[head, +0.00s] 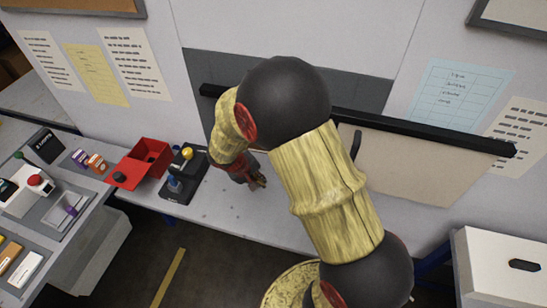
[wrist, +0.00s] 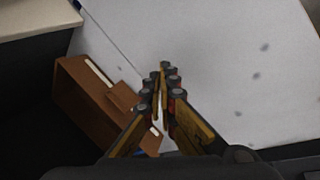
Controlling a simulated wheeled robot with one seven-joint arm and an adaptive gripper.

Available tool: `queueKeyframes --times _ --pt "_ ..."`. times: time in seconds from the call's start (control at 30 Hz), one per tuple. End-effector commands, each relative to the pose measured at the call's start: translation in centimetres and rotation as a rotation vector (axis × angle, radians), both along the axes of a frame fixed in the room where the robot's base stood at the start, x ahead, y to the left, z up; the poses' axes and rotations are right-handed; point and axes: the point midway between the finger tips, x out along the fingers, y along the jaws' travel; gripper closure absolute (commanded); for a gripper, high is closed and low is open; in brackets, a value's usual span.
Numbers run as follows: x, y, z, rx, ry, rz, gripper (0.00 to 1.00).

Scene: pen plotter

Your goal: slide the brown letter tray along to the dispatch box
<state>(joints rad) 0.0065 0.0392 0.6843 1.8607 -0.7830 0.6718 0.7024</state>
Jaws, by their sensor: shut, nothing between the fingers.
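The brown letter tray (wrist: 82,88) shows in the wrist view, left of my gripper (wrist: 164,70), with something pale inside its edge. My gripper is shut and empty, its fingertips over the pale bench top; its left finger covers part of the tray's right end. I cannot tell whether they touch. In the head view my gripper (head: 258,182) is low over the bench, and my arm hides the tray. No box is clearly marked as the dispatch box; a white box (head: 484,257) with a dark slot stands at the lower right in the head view.
A red open bin (head: 152,150) and a dark block with yellow and blue knobs (head: 183,190) stand on the bench (head: 215,218), left of my gripper. A side table with several small items is at far left. Bench surface just left of my gripper is bare.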

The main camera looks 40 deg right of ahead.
Motion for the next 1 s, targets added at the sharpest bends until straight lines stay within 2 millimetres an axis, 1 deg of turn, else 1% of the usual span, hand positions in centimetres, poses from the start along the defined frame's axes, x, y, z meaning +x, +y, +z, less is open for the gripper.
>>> queueKeyframes --times 0.03,0.13,0.3,0.4,0.5,0.6,0.77,0.87,1.0 --pt "-0.6 0.0 0.3 -0.046 0.073 0.151 1.00" --pt "-1.0 -0.4 0.3 -0.155 0.238 0.510 1.00" --pt "-0.4 -1.1 0.0 -0.343 0.548 1.134 1.00" --pt "0.6 -1.5 -0.1 -0.445 0.710 1.434 1.00" --pt "1.6 -1.4 0.3 -0.521 0.827 1.634 1.00" --pt "2.2 -1.4 0.5 -0.555 0.899 1.738 1.00" --pt "2.3 -1.6 0.3 -0.559 0.942 1.784 1.00" --pt "2.5 -2.2 -0.4 -0.557 0.944 1.784 1.00" --pt "3.2 -3.6 -2.1 -0.555 0.944 1.782 1.00"
